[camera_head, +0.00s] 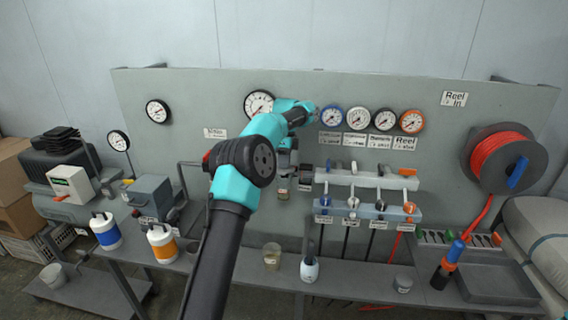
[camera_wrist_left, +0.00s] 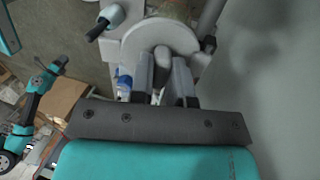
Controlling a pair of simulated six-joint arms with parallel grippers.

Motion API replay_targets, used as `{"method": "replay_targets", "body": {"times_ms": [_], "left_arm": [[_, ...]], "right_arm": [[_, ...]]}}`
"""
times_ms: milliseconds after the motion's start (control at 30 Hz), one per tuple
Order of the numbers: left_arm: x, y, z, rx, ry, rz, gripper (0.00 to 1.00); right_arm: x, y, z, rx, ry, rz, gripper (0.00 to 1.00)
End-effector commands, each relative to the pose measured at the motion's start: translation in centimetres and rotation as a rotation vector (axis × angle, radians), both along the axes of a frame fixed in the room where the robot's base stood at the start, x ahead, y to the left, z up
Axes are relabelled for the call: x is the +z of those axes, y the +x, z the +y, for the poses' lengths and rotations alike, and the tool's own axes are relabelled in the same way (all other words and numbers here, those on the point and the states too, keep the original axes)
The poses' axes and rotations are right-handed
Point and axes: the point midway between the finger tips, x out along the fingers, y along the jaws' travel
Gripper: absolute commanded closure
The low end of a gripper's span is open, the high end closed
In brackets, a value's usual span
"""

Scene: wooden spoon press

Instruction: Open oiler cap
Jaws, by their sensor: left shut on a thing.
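My left gripper (camera_wrist_left: 162,88) is at the grey panel, and in the left wrist view its two fingers are closed around a small light grey knob (camera_wrist_left: 158,56). The knob stands before a pale round body (camera_wrist_left: 130,42); I take it to be the oiler cap, but its label is not readable. In the head view my left arm reaches up from the bottom and hides most of the gripper and knob. A small unit with a clear bowl (camera_head: 283,188) hangs just below the wrist. A teal arm at the left wrist view's left edge seems to be my right arm; its jaws are unclear.
Several gauges (camera_head: 331,117) and a valve manifold (camera_head: 368,208) are right of my wrist. A red hose reel (camera_head: 503,158) is far right. On the bench (camera_head: 340,285) stand a white bottle (camera_head: 309,270), a cup (camera_head: 271,257) and blue-banded (camera_head: 105,232) and orange-banded (camera_head: 162,244) containers.

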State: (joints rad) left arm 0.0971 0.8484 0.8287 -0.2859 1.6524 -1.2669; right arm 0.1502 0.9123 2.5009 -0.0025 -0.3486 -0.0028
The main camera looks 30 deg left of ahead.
Motion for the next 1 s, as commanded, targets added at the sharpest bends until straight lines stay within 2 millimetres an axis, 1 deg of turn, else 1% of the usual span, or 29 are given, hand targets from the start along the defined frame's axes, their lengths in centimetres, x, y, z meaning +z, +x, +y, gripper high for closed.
{"method": "replay_targets", "body": {"times_ms": [367, 633, 967, 1000], "left_arm": [[0.27, 0.69, 0.31, 0.003, -0.031, 0.084, 1.0], [0.43, 0.64, 0.32, 0.002, -0.05, 0.129, 1.0], [0.47, 0.56, 0.27, 0.001, -0.053, 0.136, 1.0], [0.47, 0.56, 0.27, 0.001, -0.053, 0.136, 0.81]], "right_arm": [[0.0, 0.0, 0.0, 0.0, 0.0, 0.0, 0.57], [0.0, 0.0, 0.0, 0.0, 0.0, 0.0, 0.57], [0.0, 0.0, 0.0, 0.0, 0.0, 0.0, 0.57], [0.0, 0.0, 0.0, 0.0, 0.0, 0.0, 0.57]]}}
